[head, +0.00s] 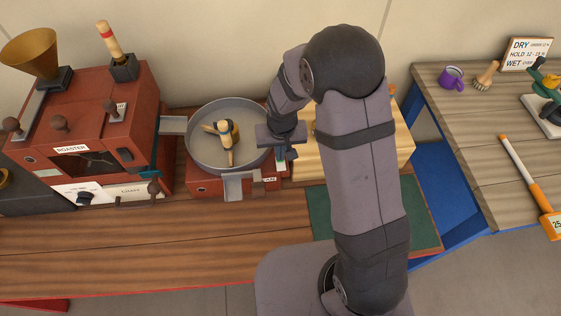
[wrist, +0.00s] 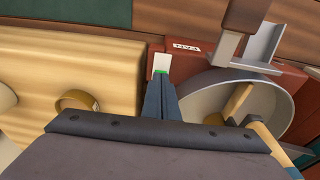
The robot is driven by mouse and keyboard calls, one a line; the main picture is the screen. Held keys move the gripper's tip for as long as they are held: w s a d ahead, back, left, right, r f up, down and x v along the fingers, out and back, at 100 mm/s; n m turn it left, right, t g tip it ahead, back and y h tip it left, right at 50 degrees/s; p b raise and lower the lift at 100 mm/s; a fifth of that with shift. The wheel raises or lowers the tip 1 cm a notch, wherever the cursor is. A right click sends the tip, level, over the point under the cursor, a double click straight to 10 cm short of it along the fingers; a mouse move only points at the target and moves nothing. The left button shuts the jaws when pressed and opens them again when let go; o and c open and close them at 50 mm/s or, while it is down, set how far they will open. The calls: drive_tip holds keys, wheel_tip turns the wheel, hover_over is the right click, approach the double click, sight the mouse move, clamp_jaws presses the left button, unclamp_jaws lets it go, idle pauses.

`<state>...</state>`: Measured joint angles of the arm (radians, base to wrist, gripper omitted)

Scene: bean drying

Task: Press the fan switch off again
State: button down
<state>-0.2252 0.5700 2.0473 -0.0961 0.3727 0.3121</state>
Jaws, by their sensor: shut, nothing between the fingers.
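The fan switch (wrist: 161,63) shows in the wrist view as a small white piece with a green edge, on the red base of the cooling pan, left of its label (wrist: 187,46). My gripper (wrist: 161,84) is shut and empty. Its fingertips are right at the green edge of the switch and partly cover it; I cannot tell whether they touch it. In the head view my gripper (head: 284,161) points down at the right end of the red base (head: 215,186), and the switch is mostly hidden there.
The round grey cooling pan (head: 190,150) with a wooden-handled stirrer is just left of my gripper. The red roaster (head: 85,125) stands further left. A light wooden board (head: 400,145) lies right, partly behind my arm. The front of the brown bench (head: 170,245) is clear.

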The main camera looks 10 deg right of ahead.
drive_tip(key=shift+f, duration=0.35)
idle(0.5)
drive_tip(key=shift+r, duration=0.3)
idle(0.5)
drive_tip(key=shift+s+r+p, duration=0.2)
drive_tip(key=shift+r+p, duration=0.85)
drive_tip(key=shift+r, duration=0.15)
drive_tip(key=shift+s+r+p, duration=0.2)
drive_tip(key=shift+r+p, duration=0.8)
drive_tip(key=shift+r, duration=0.2)
